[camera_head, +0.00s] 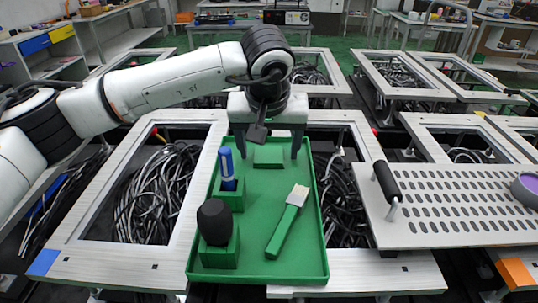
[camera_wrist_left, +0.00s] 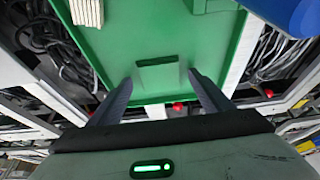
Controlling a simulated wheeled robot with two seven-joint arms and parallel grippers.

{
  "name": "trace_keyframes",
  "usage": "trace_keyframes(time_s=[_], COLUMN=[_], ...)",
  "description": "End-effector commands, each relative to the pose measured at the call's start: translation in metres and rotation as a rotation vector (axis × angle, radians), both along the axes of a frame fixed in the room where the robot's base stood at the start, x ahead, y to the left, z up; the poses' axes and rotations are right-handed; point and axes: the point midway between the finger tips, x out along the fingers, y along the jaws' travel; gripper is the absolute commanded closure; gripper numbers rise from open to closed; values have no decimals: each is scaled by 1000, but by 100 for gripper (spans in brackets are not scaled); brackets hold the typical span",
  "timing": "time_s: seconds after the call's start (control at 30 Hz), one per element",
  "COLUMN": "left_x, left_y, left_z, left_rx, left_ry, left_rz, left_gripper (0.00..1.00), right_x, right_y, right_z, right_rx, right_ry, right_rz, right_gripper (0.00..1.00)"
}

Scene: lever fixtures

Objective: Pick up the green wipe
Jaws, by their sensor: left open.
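A green block (camera_head: 268,158), which looks like the wipe, lies at the far end of the green tray (camera_head: 255,262). My left gripper (camera_head: 269,152) is over it, open, with one finger to each side. In the left wrist view, the block (camera_wrist_left: 157,63) shows just beyond and between the spread fingertips (camera_wrist_left: 159,79); I cannot tell whether they touch it. A green-handled brush with a white head (camera_head: 287,222) lies nearer the front of the tray. My right gripper is not in view.
A blue marker (camera_head: 227,165) and a black rounded object (camera_head: 214,222) stand in green holders on the tray's left side. A perforated metal plate with a black handle (camera_head: 385,184) lies to the right. Open frames with cables surround the tray.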

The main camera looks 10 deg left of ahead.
Motion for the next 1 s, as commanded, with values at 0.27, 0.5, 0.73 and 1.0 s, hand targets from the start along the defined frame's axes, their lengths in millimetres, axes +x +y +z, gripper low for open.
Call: trace_keyframes(time_s=[0.27, 0.5, 0.73, 1.0], left_x=[0, 0, 0, 1], left_y=[0, 0, 0, 0], left_z=[0, 0, 3, 47], left_rx=[0, 0, 0, -1], left_ry=[0, 1, 0, -4], left_rz=[0, 0, 0, 1], left_gripper=[49, 71, 71, 71], right_x=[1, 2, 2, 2], right_y=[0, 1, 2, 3], right_z=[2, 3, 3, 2], right_rx=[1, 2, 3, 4], right_ry=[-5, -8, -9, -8], right_rz=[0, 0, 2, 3], right_gripper=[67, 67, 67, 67])
